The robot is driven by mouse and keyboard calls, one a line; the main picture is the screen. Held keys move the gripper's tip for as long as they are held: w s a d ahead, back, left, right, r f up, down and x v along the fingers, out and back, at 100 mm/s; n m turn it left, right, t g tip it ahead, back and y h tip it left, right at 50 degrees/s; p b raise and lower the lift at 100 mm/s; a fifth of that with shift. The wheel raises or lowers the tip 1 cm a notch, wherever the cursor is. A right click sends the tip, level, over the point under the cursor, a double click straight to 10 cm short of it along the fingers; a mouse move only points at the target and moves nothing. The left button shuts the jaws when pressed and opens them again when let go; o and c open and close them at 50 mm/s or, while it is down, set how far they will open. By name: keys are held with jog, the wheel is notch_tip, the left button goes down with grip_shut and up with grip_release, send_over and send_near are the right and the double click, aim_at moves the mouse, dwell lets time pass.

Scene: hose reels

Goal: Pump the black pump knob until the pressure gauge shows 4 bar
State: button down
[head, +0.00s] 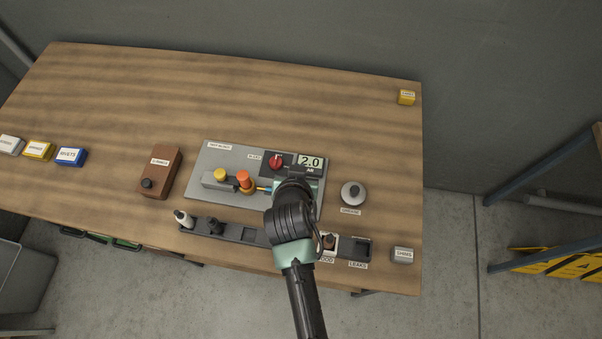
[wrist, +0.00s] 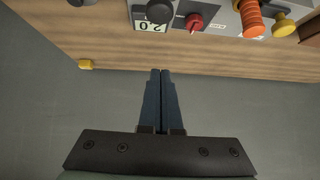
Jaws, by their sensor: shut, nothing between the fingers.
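The gauge display (head: 310,161) on the grey panel reads 2.0; it also shows upside down in the wrist view (wrist: 150,27). A round black knob (wrist: 159,11) stands beside the display in the wrist view and partly overlaps it; I take it for the pump knob. In the head view my arm hides most of that spot. My gripper (wrist: 160,71) is shut and empty, its two fingers side by side. In the wrist view the fingertips point toward the knob and are apart from it. In the head view my wrist covers the fingers.
A red dial (head: 276,161), an orange knob (head: 243,178) and a yellow knob (head: 220,174) are on the panel. A brown box (head: 161,171) with a black knob stands left, a grey round knob (head: 353,193) right. A dark tray (head: 200,228) runs along the front.

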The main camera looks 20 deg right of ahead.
notch_tip(320, 180, up, 3)
jog(key=n+p, duration=0.1)
jog(key=n, duration=2.6)
jog(key=shift+n, duration=0.4)
jog(key=shift+f, duration=0.1)
notch_tip(320, 180, down, 7)
jog(key=b, duration=0.7)
jog(key=shift+f+b, duration=0.6)
jog(key=shift+f, duration=0.25)
jog(key=shift+f, duration=0.1)
jog(key=shift+f, duration=0.3)
